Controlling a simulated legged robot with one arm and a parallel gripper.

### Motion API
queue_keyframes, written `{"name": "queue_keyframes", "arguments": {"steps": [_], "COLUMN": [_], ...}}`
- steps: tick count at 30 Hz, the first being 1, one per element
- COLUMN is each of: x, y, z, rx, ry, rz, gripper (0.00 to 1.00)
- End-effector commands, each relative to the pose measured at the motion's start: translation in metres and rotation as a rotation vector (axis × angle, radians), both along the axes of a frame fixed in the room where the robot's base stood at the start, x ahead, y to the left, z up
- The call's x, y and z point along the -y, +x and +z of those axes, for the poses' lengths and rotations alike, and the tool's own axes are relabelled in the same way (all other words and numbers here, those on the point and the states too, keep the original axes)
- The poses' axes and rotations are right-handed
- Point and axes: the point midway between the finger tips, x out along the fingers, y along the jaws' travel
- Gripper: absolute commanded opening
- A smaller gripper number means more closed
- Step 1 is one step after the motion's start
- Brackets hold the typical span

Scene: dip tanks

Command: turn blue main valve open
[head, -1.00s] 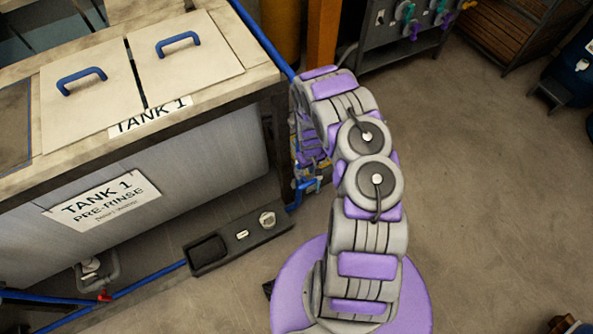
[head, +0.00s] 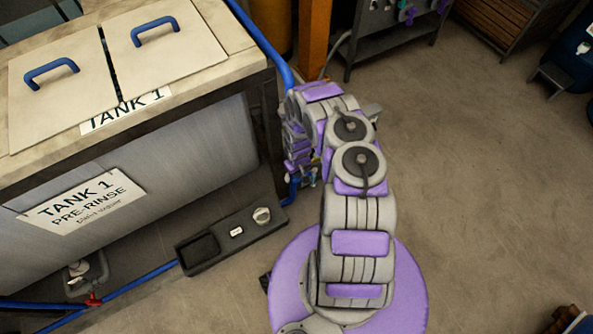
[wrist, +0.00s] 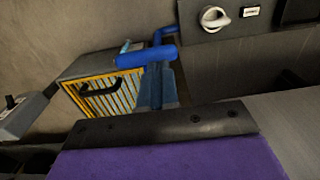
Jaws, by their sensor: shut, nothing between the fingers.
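A blue bar, which looks like the main valve's handle (wrist: 147,57), lies across the wrist view just beyond my fingertips. A blue pipe piece (wrist: 165,36) rises behind it. The blue pipe (head: 259,35) runs along the tank's edge there and shows again low down near the floor.
Tank 1 (head: 130,150) with two blue-handled lids fills the left. A dark control box (head: 232,236) with a pale knob sits at its base, and the knob (wrist: 214,18) shows in the wrist view. An orange post (head: 313,40) stands behind.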

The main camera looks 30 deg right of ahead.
Motion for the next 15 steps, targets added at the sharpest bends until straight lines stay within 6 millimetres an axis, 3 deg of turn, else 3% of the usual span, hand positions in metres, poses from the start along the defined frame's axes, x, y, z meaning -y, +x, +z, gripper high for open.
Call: {"name": "queue_keyframes", "arguments": {"steps": [1, 6, 15], "x": [-0.001, -0.002, 0.0], "y": [0.0, 0.001, 0.001], "z": [-0.013, -0.032, -0.043], "rx": [0.0, 0.002, 0.002], "ry": [0.0, -0.004, -0.002], "rz": [0.0, 0.001, 0.0], "gripper": [0.0, 0.0, 0.0]}}
